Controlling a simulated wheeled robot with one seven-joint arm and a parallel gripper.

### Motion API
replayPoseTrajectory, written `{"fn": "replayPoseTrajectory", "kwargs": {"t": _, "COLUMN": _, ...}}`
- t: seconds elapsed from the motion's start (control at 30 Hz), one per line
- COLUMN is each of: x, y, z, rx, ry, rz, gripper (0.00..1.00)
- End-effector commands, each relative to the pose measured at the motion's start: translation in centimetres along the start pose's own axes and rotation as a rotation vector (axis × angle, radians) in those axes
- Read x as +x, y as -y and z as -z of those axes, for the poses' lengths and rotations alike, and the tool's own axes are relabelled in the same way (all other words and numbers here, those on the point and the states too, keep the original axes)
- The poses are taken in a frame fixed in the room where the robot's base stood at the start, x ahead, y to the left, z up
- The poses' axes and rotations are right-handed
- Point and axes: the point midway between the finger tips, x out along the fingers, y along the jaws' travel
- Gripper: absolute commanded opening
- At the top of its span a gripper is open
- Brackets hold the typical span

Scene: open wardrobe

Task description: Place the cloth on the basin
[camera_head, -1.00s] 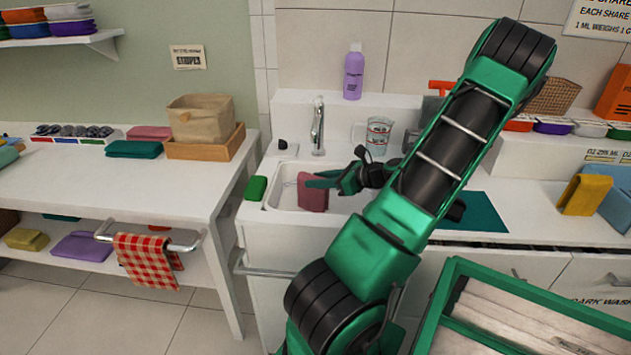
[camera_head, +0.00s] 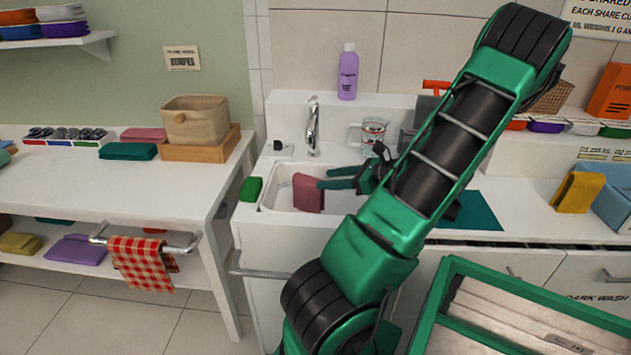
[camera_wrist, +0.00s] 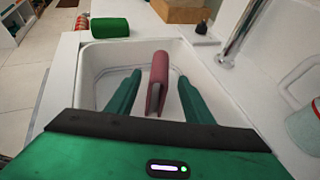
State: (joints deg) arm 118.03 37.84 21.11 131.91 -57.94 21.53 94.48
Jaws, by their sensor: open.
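In the wrist view the cloth (camera_wrist: 158,85) stands as a narrow fold inside the outline of the basin (camera_wrist: 95,62). My gripper (camera_head: 322,179) is at the basin beside the cloth. In the wrist view its green fingers (camera_wrist: 158,88) are spread apart, one on each side of the cloth, with a clear gap to both. Nothing is held.
A green sponge-like block (camera_head: 250,189) lies left of the basin. The faucet (camera_head: 313,127) and a measuring jug (camera_head: 373,132) stand behind it. A checked red towel (camera_head: 143,262) hangs on a rail at left.

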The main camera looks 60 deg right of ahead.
Motion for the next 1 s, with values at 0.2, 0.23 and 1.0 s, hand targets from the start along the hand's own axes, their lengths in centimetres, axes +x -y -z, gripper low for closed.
{"fn": "replayPoseTrajectory", "kwargs": {"t": 0.2, "x": -3.7, "y": 0.1, "z": 0.1, "rx": 0.001, "ry": -0.001, "rz": 0.002, "gripper": 0.47}}
{"fn": "replayPoseTrajectory", "kwargs": {"t": 0.23, "x": -4.1, "y": 0.1, "z": 0.1, "rx": 0.001, "ry": -0.001, "rz": 0.002, "gripper": 0.47}}
{"fn": "replayPoseTrajectory", "kwargs": {"t": 1.0, "x": -5.4, "y": 0.0, "z": 0.0, "rx": 0.001, "ry": 0.000, "rz": -0.001, "gripper": 0.47}}
